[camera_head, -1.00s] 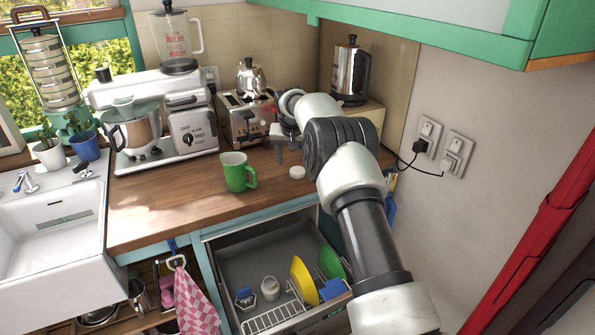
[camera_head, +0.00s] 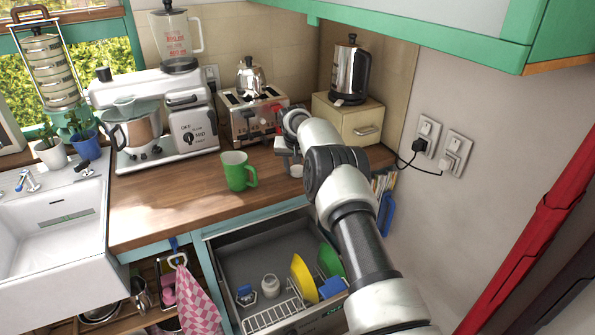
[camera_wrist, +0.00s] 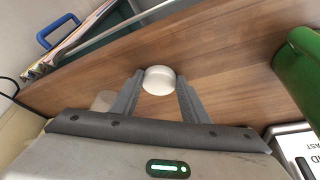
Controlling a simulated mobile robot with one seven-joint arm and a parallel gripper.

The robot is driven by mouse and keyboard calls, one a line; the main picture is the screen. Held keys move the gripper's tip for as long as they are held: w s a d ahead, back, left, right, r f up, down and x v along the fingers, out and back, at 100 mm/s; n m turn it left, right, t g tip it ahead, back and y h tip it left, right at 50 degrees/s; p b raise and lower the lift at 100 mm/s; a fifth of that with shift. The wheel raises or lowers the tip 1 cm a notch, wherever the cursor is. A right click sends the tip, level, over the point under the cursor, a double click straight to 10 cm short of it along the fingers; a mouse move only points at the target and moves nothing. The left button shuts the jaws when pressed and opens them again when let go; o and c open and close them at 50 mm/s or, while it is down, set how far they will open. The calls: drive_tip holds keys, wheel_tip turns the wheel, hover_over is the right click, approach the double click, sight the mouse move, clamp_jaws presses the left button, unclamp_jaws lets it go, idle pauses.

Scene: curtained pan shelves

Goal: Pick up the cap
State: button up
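The cap is a small white round disc lying on the wooden counter. In the wrist view the cap (camera_wrist: 159,79) sits between and just at the tips of the two fingers of my gripper (camera_wrist: 159,82), which are spread apart. I cannot tell whether either finger touches it. In the head view the cap (camera_head: 296,171) shows only partly beside my gripper (camera_head: 290,158), which is low over the counter and partly hidden by my arm.
A green mug (camera_head: 237,171) stands left of the cap. Below is an open drawer (camera_head: 235,262) with dishes. Magazines and a blue handle (camera_wrist: 57,31) hang at the counter's edge.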

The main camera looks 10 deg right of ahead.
drive_tip(key=c, duration=0.4)
wheel_tip(320, 180, up, 11)
drive_tip(key=p, duration=0.1)
wheel_tip(320, 180, up, 5)
drive_tip(key=p, duration=0.4)
hover_over(297, 172)
drive_tip(key=shift+r, duration=0.1)
